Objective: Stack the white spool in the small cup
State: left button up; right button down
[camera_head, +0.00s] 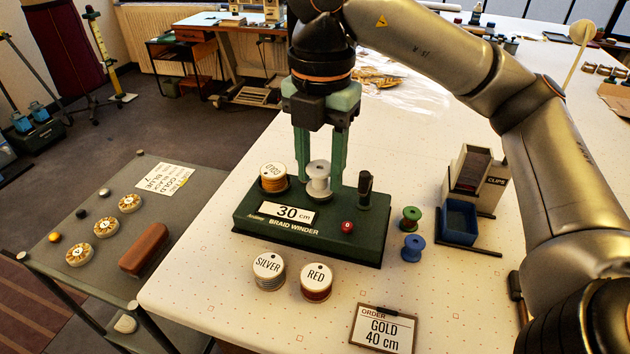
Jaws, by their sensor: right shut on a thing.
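The white spool (318,182) is at the top of the dark green braid winder (300,240), upright between the fingers of my right gripper (319,178). The gripper points straight down and is shut on the spool. I cannot tell whether the spool's base touches the winder. I cannot make out a small cup in this view. My left gripper is not in view.
A gold-labelled spool (273,178) sits left on the winder. Silver (268,272) and red (316,281) spools stand in front. Green (410,219) and blue (413,248) spools stand right, near the clips holder (477,170). An order card (383,330) lies at the front.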

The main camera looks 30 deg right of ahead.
jog(key=w+d+f, duration=0.2)
jog(key=w, duration=0.1)
jog(key=w+d+f, duration=0.2)
jog(key=w+f, duration=0.1)
jog(key=w+d+f, duration=0.2)
jog(key=w+f, duration=0.1)
jog(key=shift+w+d, duration=0.2)
jog(key=shift+d, duration=0.2)
jog(key=shift+w+d+f, duration=0.25)
jog(key=shift+w+f, duration=0.2)
jog(key=shift+f, duration=0.15)
jog(key=shift+w+d+f, duration=0.1)
jog(key=shift+w+f, duration=0.05)
jog(key=shift+f, duration=1.6)
jog(key=shift+f, duration=0.4)
jog(key=shift+c, duration=2)
grip_release()
jog(key=shift+r, duration=0.1)
